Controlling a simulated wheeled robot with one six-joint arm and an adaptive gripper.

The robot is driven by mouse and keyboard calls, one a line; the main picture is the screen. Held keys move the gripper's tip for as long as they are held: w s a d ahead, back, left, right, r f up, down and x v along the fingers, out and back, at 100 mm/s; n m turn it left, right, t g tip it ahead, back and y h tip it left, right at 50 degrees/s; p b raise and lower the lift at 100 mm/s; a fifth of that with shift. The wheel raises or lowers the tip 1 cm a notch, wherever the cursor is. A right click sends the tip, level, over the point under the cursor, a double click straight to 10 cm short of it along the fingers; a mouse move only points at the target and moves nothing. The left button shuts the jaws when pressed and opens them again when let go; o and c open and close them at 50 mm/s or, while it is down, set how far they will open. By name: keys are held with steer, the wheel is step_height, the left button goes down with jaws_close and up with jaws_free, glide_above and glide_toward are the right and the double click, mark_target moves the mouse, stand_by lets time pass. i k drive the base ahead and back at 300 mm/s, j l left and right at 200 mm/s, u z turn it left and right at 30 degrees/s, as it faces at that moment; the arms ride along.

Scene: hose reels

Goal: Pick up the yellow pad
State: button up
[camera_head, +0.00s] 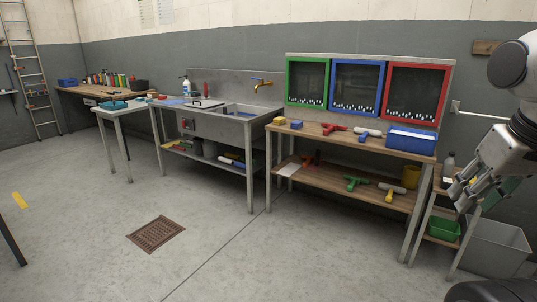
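A small yellow block (279,121), the likeliest yellow pad, lies on the left end of the wooden workbench top (310,133). A small blue block (297,125) lies just right of it. My gripper (460,197) hangs at the right edge of the view, in front of the small side stand and far to the right of the yellow block. Its fingers look spread apart, with nothing seen between them.
The bench also holds a red squeegee-like tool (333,128), a white roll and a blue box (411,140). A steel sink (215,128) stands left. The floor in front is clear around a drain grate (157,233).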

mark_target(280, 121)
steer(key=i+u, duration=0.25)
steer(key=i, duration=0.85)
steer(key=i+l+u, duration=0.1)
steer(key=i+u, duration=0.15)
steer(key=i, duration=0.8)
steer(key=i+j+z, duration=0.5)
steer(key=i, duration=0.55)
steer(key=i+j+z, duration=0.45)
steer(key=i+j, duration=0.45)
